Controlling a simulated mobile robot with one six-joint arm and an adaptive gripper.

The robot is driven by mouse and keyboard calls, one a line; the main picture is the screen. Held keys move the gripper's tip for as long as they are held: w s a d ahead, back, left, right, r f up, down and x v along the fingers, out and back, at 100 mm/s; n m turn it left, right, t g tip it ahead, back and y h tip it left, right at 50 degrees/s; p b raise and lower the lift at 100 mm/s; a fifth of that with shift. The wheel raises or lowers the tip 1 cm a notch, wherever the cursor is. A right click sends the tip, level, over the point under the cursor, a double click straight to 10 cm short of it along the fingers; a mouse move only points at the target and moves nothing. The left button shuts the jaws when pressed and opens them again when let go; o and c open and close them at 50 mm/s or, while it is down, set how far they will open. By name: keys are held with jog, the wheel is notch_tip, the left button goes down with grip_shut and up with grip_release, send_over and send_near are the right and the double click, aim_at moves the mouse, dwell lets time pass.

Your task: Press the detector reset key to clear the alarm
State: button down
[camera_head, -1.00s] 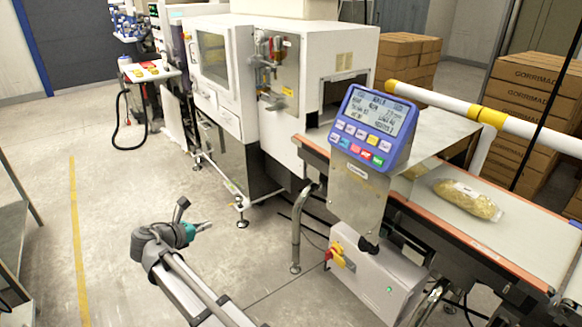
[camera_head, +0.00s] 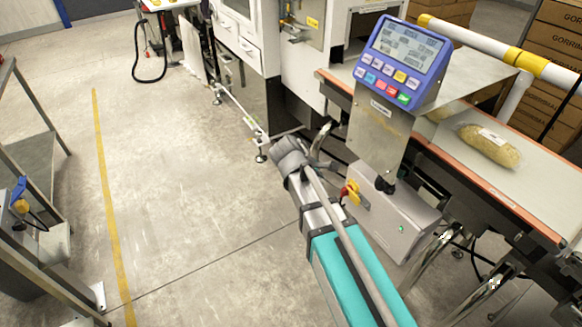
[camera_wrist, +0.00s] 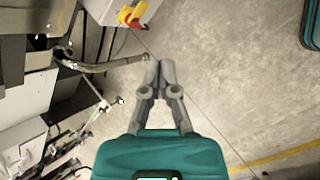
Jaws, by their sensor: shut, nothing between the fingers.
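The blue detector panel (camera_head: 403,60) stands on a steel bracket beside the belt in the head view. It has a lit display (camera_head: 404,46) and two rows of coloured keys (camera_head: 388,77), among them red and green ones. The key labels are too small to read. My gripper shows in the wrist view (camera_wrist: 159,75) with its fingers together and nothing between them. In the head view my arm reaches up toward the machine, below and left of the panel, and hides the fingertips. The gripper is apart from the panel, which is not in the wrist view.
A conveyor belt (camera_head: 535,185) carries a clear bag of yellowish food (camera_head: 488,147). A grey box with a red and yellow switch (camera_head: 350,192) sits below the panel; the switch also shows in the wrist view (camera_wrist: 132,14). Open floor (camera_head: 180,190) lies to the left.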

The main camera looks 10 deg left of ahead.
jog(key=s+d+f+m+g+y, duration=0.2)
jog(key=s+d+m, duration=0.3)
jog(key=d+m, duration=0.3)
jog(key=s+d+f+m+g+y, duration=0.1)
jog(key=s+d+m+y, duration=0.3)
jog(key=d+m, duration=0.4)
jog(key=shift+s+d+f+g, duration=0.4)
jog(key=shift+s+d+g, duration=0.25)
jog(key=shift+d, duration=1.95)
